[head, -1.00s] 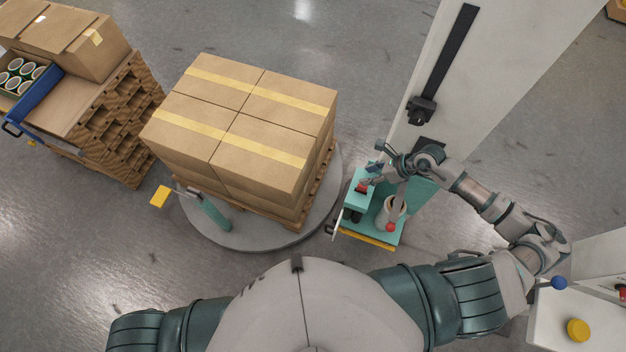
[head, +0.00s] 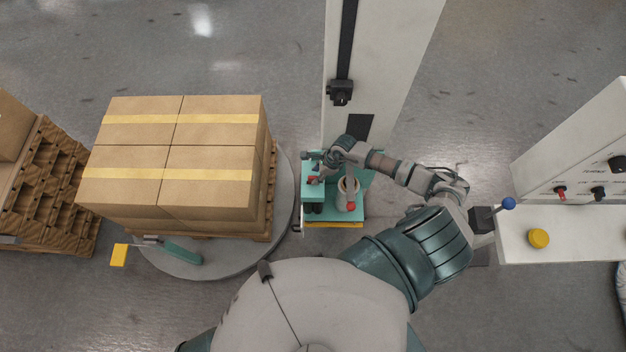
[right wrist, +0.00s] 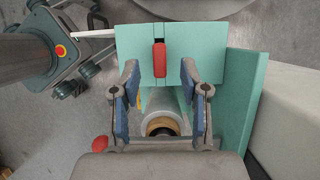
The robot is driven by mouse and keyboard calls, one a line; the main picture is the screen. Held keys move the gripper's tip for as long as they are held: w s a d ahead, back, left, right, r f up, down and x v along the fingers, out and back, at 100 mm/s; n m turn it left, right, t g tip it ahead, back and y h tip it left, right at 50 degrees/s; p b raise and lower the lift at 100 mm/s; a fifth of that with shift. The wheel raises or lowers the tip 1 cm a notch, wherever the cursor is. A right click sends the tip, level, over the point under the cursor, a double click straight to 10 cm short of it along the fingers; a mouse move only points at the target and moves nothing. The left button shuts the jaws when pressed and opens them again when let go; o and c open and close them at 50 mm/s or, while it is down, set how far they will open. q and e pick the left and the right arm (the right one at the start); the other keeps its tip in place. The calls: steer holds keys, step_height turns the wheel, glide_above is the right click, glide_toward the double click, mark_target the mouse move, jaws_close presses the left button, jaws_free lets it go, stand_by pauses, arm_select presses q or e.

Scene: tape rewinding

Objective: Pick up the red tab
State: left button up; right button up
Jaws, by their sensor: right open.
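The red tab (right wrist: 159,58) stands upright in a dark slot of the teal housing in the right wrist view. It shows small in the head view (head: 313,181). My right gripper (right wrist: 160,68) is open, with its blue-padded fingers on either side of the tab's line and a gap on each side. Nothing is held between them. In the head view, my right gripper (head: 318,164) is over the teal carriage (head: 345,217), close by the tab. Contact cannot be judged there. My left gripper is not in view.
A film roll (right wrist: 161,124) and a red knob (right wrist: 100,143) sit near the fingers. The white mast (head: 388,60) rises behind the carriage. Stacked boxes (head: 180,165) stand on the round turntable (head: 286,205) to the left. A control panel (head: 585,160) is at the right.

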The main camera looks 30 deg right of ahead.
mark_target(314, 177)
steer(key=x, duration=0.4)
steer(key=shift+w, duration=0.1)
jaws_close()
steer(key=shift+r, duration=0.1)
